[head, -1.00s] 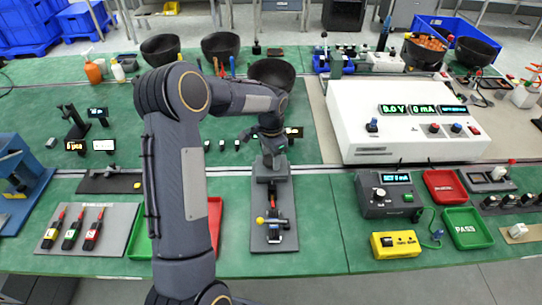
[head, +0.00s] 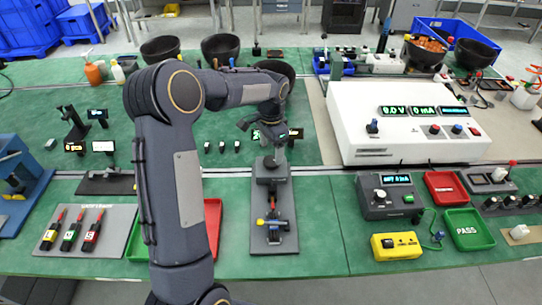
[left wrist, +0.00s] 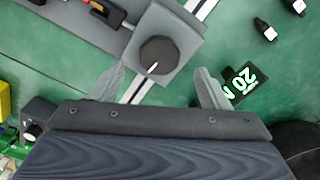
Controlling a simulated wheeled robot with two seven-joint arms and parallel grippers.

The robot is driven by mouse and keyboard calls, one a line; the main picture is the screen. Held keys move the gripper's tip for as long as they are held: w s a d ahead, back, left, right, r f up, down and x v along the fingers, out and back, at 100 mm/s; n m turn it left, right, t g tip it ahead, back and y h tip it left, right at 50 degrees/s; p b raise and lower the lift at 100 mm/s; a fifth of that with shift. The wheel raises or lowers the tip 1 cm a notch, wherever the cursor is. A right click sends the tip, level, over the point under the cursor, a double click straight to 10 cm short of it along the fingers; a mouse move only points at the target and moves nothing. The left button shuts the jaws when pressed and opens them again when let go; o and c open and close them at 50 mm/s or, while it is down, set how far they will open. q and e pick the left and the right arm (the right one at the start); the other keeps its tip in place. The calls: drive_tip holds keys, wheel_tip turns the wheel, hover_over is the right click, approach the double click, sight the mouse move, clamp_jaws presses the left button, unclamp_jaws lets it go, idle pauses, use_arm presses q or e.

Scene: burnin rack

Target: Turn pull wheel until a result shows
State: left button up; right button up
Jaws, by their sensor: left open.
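The pull wheel, a dark many-sided knob (head: 270,162) with a white pointer mark, sits on the grey block at the far end of a grey pull fixture (head: 273,239). The wheel also shows in the left wrist view (left wrist: 158,52). My left gripper (head: 268,142) is above and a little beyond the wheel. Its fingers (left wrist: 158,88) are open, apart from the wheel, with nothing between them. A small black display (left wrist: 241,83) shows green digits that look like "20 N". It is partly behind my gripper in the head view.
Tools on a grey board (head: 92,248) and a red tray (head: 213,222) lie left of the fixture. A tester (head: 388,198), a yellow box (head: 396,246) and a green PASS tray (head: 468,230) stand to the right. Small dark pieces (head: 222,147) stand behind.

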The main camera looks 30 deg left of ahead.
sight(271, 161)
use_arm(q)
wheel_tip(271, 161, up, 3)
drive_tip(key=shift+r, duration=0.3)
idle(0.4)
drive_tip(key=shift+s+r, duration=0.25)
drive_tip(key=shift+r, duration=0.05)
drive_tip(key=s+d+r+n+t+h, duration=0.15)
drive_tip(key=s+r, duration=0.25)
drive_tip(key=s, duration=0.4)
drive_tip(key=s+d+r+n+t, duration=0.2)
drive_tip(key=s+d+r, duration=0.15)
drive_tip(key=s, duration=0.45)
drive_tip(key=s+d+f+n+t+h, duration=0.1)
drive_tip(key=s+d+n, duration=0.1)
drive_tip(key=s, duration=0.4)
drive_tip(key=s+d+f+n+t+h, duration=0.1)
drive_tip(key=s+d+n, duration=0.1)
drive_tip(key=s+d, duration=0.2)
drive_tip(key=s, duration=0.2)
drive_tip(key=shift+s+f, duration=0.25)
drive_tip(key=shift+s, duration=0.15)
drive_tip(key=shift+w+r, duration=0.1)
